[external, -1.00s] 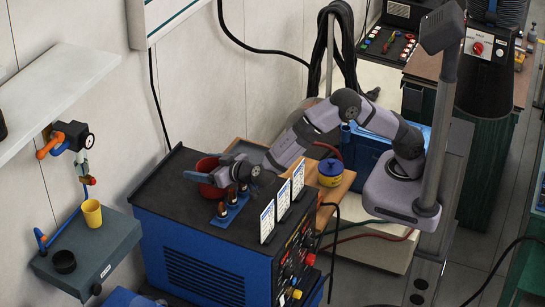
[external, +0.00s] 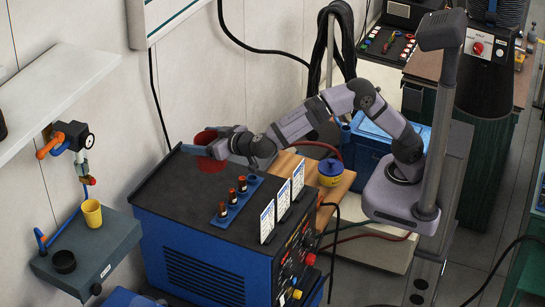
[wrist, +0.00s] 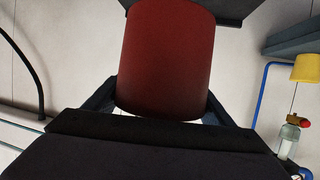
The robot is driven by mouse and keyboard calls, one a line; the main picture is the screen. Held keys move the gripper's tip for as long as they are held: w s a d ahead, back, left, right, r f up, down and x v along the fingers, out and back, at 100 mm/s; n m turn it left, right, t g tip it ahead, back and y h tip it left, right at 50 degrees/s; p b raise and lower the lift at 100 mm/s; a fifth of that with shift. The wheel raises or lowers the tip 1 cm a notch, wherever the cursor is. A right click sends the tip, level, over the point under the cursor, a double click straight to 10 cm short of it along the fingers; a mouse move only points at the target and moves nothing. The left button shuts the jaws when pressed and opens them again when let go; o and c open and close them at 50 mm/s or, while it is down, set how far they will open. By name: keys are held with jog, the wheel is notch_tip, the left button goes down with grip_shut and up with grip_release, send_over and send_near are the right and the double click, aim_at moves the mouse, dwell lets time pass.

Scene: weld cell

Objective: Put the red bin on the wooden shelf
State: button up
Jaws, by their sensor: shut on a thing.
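The red bin (external: 206,163) is held by my gripper (external: 214,147) near the wall, over the back left part of the dark welder top. Part of the bin is hidden behind the fingers. In the wrist view my gripper (wrist: 162,105) has one finger on each side of the red bin (wrist: 165,55), which fills the upper middle. The wooden shelf (external: 343,188) lies right of the welder top, partly hidden by my arm and the cards.
On the blue welder (external: 215,265), a blue rack (external: 236,202) holds several dark bottles. White cards (external: 283,205) stand along its right edge. A grey wall shelf (external: 95,250) at left bears a yellow cup (external: 92,213). A blue box (external: 370,143) is behind my arm.

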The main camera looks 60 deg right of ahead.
aim_at(209, 139)
jog(key=shift+r, duration=0.15)
dwell(0.3)
jog(key=shift+w+d+b, duration=0.1)
jog(key=shift+d+b, duration=0.1)
jog(key=shift+b, duration=0.1)
jog(key=shift+m+h, duration=0.4)
jog(key=shift+h, duration=0.1)
jog(key=d+f+b, duration=0.1)
jog(key=w+d+b, duration=0.1)
jog(key=d+f+b, duration=0.1)
jog(key=shift+w+d+f, duration=0.15)
jog(key=shift+w+f, duration=0.15)
jog(key=shift+f, duration=0.05)
jog(key=d+f+m+g+h+b, duration=0.1)
jog(key=d+m+h+b, duration=0.1)
jog(key=d+b, duration=0.8)
jog(key=d+f+m+g+h+b, duration=0.15)
jog(key=d+b, duration=0.55)
jog(key=d, duration=0.7)
jog(key=s+d+f+m+h+b, duration=0.1)
jog(key=s+d+f+b, duration=0.2)
jog(key=d+b, duration=0.15)
jog(key=s+d+f+m+h+b, duration=0.1)
jog(key=s+d+f+b, duration=0.25)
jog(key=d, duration=0.25)
notch_tip(209, 139, down, 7)
jog(key=s+a+n+y, duration=0.1)
jog(key=a+n, duration=0.1)
jog(key=shift+s+p, duration=0.15)
jog(key=shift+p, duration=0.3)
